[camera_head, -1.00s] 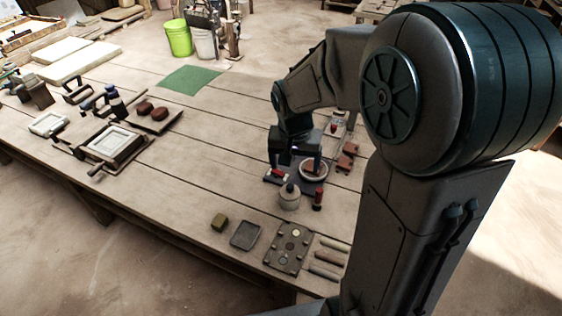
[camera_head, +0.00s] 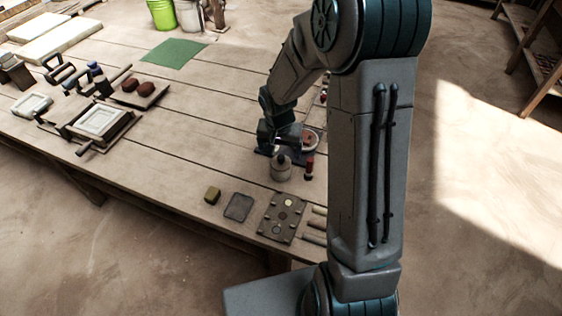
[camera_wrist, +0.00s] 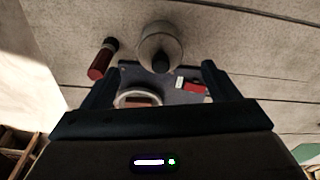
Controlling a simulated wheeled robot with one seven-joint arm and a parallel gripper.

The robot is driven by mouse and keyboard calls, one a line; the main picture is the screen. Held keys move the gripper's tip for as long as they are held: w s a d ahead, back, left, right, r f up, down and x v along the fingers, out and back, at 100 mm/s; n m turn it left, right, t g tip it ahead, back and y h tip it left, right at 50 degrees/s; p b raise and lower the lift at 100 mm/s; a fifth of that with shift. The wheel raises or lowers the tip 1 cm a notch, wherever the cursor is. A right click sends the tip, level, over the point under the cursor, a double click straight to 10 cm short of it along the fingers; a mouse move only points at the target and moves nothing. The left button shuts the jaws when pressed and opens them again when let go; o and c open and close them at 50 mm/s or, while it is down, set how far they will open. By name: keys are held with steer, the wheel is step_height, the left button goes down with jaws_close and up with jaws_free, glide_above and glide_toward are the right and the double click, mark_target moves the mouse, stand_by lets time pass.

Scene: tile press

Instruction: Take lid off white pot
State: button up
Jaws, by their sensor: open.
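The white pot (camera_head: 281,173) stands on the wooden table, in front of my gripper in the head view. Its lid with a dark knob (camera_head: 281,159) sits on top. In the wrist view the pot (camera_wrist: 160,42) is at the upper middle, with the dark knob (camera_wrist: 160,63) pointing toward my gripper. My gripper (camera_wrist: 157,82) is open and empty, its two dark fingers apart on either side below the pot. The fingers do not touch the pot or lid. In the head view my gripper's fingertips are largely hidden by the wrist.
A dark plate (camera_head: 282,217) with round pieces lies nearer the front edge.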

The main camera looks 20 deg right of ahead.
mark_target(281, 156)
steer(key=shift+w+d+f, duration=0.1)
steer(key=shift+w+f, duration=0.1)
steer(key=shift+f, duration=0.6)
steer(key=shift+w+d+f, duration=0.1)
steer(key=shift+w+f, duration=0.1)
steer(key=shift+f, duration=0.65)
steer(key=shift+w+d+f, duration=0.1)
steer(key=shift+w+f, duration=0.1)
steer(key=shift+f, duration=0.6)
steer(key=c, duration=1.1)
